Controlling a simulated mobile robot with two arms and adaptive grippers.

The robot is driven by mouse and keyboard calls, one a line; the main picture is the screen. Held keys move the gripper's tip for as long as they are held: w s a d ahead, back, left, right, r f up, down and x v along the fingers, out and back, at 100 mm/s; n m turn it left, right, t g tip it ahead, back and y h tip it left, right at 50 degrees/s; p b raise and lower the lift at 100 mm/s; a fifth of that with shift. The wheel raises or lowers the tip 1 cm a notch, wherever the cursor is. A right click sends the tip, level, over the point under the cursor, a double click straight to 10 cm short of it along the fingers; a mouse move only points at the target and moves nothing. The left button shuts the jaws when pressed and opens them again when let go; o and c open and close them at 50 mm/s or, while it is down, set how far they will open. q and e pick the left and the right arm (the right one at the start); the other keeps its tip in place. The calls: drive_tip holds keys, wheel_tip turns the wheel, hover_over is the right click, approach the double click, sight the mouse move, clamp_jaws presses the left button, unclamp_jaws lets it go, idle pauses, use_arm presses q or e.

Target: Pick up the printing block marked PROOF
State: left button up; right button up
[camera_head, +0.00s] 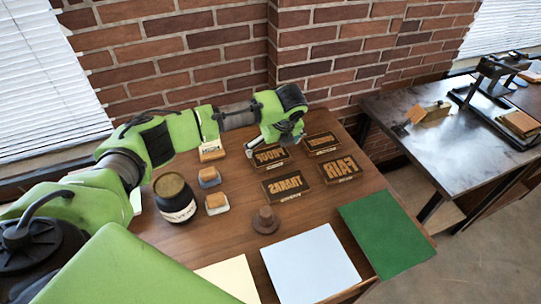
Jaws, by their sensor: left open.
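Several dark printing blocks with raised, mirrored tan lettering lie on the brown wooden table (235,232). The back-left block (270,156) carries a short word that is hard to read and partly covered; it may be PROOF. The back-right block (322,142) has lettering too small to read. The front blocks look like THANKS (285,186) and FAIR (340,168). My left gripper (280,141) is open, just above and behind the back-left block, tilted down. Whether its fingers touch the block cannot be told. My right gripper is out of view.
Pale blue (310,266), green (387,232) and cream sheets (230,279) lie in front. A brick wall stands close behind; a dark table (440,150) holds a press.

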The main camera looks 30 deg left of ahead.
sight(270, 155)
use_arm(q)
drive_tip(key=p+x, duration=0.1)
drive_tip(key=x, duration=0.3)
drive_tip(key=shift+f+p, duration=0.35)
drive_tip(key=shift+f, duration=0.35)
drive_tip(key=shift+r, duration=0.1)
drive_tip(key=c, duration=1.2)
